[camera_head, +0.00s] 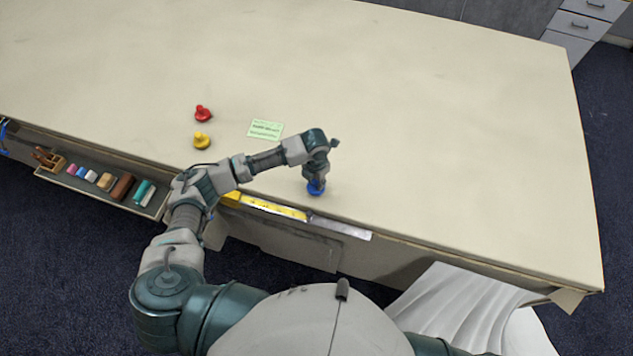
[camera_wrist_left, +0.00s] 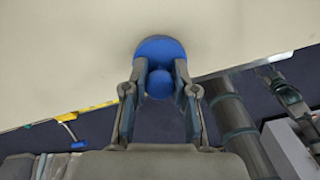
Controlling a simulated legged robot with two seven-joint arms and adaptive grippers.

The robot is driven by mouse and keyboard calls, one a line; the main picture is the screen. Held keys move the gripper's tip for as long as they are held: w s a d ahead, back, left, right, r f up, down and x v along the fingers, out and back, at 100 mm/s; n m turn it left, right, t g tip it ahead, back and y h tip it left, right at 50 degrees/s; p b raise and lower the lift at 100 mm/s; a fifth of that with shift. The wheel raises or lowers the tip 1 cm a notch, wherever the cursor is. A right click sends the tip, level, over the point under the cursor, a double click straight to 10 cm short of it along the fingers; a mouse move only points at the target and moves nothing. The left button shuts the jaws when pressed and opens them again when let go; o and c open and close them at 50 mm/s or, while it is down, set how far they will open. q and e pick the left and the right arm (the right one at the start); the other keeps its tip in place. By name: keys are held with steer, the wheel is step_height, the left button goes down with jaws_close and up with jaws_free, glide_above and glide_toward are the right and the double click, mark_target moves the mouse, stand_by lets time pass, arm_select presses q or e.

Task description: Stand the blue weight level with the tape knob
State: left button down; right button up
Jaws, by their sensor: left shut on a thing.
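The blue weight (camera_head: 316,189) stands on the cloth table near its front edge. It has a wide round base (camera_wrist_left: 152,46) and a round knob in the left wrist view. My left gripper (camera_head: 317,179) points down over it. Its fingers (camera_wrist_left: 160,80) are shut on the knob, one on each side. A yellow tape (camera_head: 274,208) runs along the front edge, left of the weight. I cannot make out which part is the tape knob. The weight's underside is hidden.
A red weight (camera_head: 202,113) and a yellow weight (camera_head: 201,141) stand to the left. A green note (camera_head: 265,129) lies behind my forearm. A tray of small items (camera_head: 150,208) hangs at the front left. The right and far table are clear.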

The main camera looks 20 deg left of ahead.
arm_select(q)
steer(key=shift+a+f, duration=0.15)
steer(key=shift+f, duration=0.5)
steer(key=shift+a+f, duration=0.1)
steer(key=shift+f, duration=0.15)
steer(key=shift+a, duration=0.15)
steer(key=c, duration=0.9)
jaws_free()
steer(key=shift+d, duration=0.2)
